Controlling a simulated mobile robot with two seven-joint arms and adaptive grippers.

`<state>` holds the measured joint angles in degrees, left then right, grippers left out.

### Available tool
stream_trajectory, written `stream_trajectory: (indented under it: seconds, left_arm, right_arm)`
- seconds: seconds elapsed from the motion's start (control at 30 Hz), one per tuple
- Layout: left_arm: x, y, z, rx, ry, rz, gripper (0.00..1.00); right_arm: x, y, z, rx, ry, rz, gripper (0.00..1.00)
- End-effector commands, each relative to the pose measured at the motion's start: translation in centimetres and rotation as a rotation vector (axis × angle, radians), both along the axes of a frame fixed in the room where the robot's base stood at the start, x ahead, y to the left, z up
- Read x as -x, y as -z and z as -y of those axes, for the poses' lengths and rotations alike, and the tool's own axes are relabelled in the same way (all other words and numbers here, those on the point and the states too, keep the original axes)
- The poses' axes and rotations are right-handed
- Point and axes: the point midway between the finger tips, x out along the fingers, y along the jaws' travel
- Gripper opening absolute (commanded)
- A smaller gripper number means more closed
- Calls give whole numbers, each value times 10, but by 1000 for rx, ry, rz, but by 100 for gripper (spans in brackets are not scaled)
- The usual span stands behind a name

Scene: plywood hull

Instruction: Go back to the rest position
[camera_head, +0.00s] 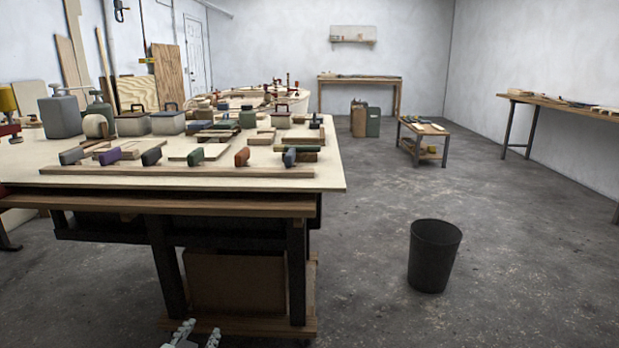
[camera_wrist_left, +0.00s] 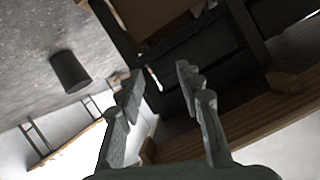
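My left gripper (camera_head: 195,336) shows at the bottom edge of the head view, low in front of the workbench (camera_head: 180,207). In the left wrist view the two fingers of my left gripper (camera_wrist_left: 158,85) stand apart with nothing between them. The gripper is open and empty. The workbench legs and underside (camera_wrist_left: 185,60) show beyond the fingers in that view. Whether the fingers touch the bench cannot be told, but a gap seems to show. My right gripper is in neither view.
A black bin (camera_head: 435,256) stands on the concrete floor right of the bench. The bench top holds several coloured-handled tools, wood strips and canisters (camera_head: 60,117). A low cart (camera_head: 423,140) and a side table (camera_head: 560,103) stand farther back. The floor at right is mostly clear.

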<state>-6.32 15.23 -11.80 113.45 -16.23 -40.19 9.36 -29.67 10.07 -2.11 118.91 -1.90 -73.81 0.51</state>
Motion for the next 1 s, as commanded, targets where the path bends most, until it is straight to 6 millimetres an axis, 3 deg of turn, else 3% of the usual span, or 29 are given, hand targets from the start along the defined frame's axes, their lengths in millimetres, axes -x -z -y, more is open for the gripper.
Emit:
stream_trajectory:
  seconds: [0.03,0.2,0.33,0.5,0.63,1.0]
  left_arm:
    - [24,32,-9,12,-33,-100,36]
    - [114,123,-33,45,-128,-430,36]
    - [186,170,-42,67,-175,-652,36]
    - [252,200,-47,87,-205,-839,36]
    - [271,207,-48,93,-213,-894,36]
    - [272,207,-48,94,-213,-896,36]
  right_arm:
    - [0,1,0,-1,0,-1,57]
    - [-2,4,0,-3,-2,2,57]
    - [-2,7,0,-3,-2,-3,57]
    - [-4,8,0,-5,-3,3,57]
    - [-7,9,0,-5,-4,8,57]
    - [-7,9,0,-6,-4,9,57]
